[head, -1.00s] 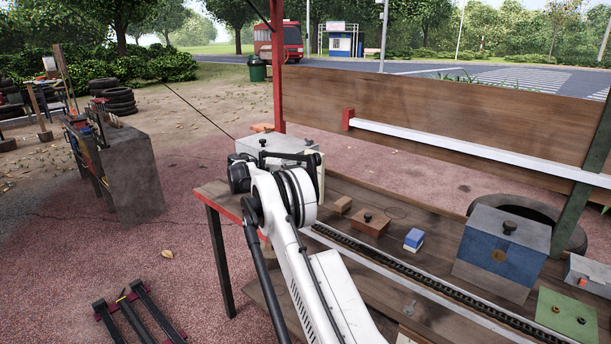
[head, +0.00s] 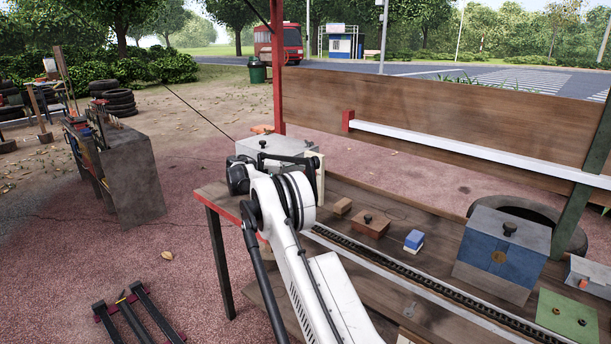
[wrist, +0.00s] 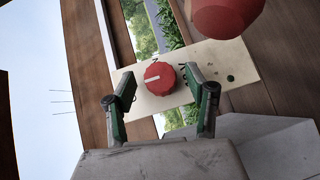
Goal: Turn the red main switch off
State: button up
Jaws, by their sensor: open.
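The red main switch (wrist: 160,78) is a round red knob with a white line across its face. It sits on a cream plate (wrist: 213,60) with dark markings, tilted in the wrist view. My gripper (wrist: 158,76) is open, with one green-and-black finger on each side of the knob in the picture. I cannot tell whether either finger touches it. In the head view, my white arm hides the knob and most of my gripper. A cream edge (head: 320,178) shows just right of my arm's end.
A larger red rounded object (wrist: 225,14) is close by at the wrist view's top right. In the head view, a grey box (head: 275,147) stands behind my arm. The bench holds a brown block (head: 371,226), a blue-white block (head: 414,240) and a blue-grey box (head: 500,255).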

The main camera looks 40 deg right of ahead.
jog(key=v, duration=1.1)
jog(key=shift+w+a, duration=0.2)
jog(key=shift+a, duration=0.05)
jog(key=shift+r, duration=0.2)
